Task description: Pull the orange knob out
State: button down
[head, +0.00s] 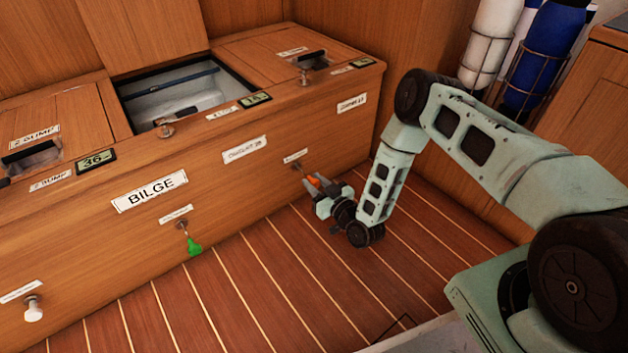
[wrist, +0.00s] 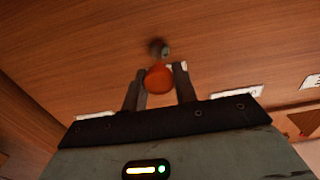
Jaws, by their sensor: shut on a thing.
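The orange knob (wrist: 159,79) sits between the two fingers of my gripper (wrist: 159,82) in the wrist view, and the fingers are shut on it. Behind the knob, a small round metal fitting shows on the wooden front panel. In the head view, a bit of the orange knob (head: 314,181) shows at my gripper (head: 322,188), low on the right part of the bilge cabinet front (head: 240,185). The gripper fingers partly hide the knob there. How far the knob stands out from the panel is hard to tell.
A green knob (head: 194,246) hangs on the panel at the middle, and a white knob (head: 33,311) is at the lower left. An open hatch (head: 175,92) is in the cabinet top. Strapped cylinders (head: 545,55) stand at the back right. The striped floor (head: 260,290) in front is clear.

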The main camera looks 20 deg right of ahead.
jog(key=c, duration=1.1)
grip_release()
jog(key=shift+p+v, duration=4.45)
jog(key=shift+v, duration=4.35)
jog(key=shift+w, duration=0.1)
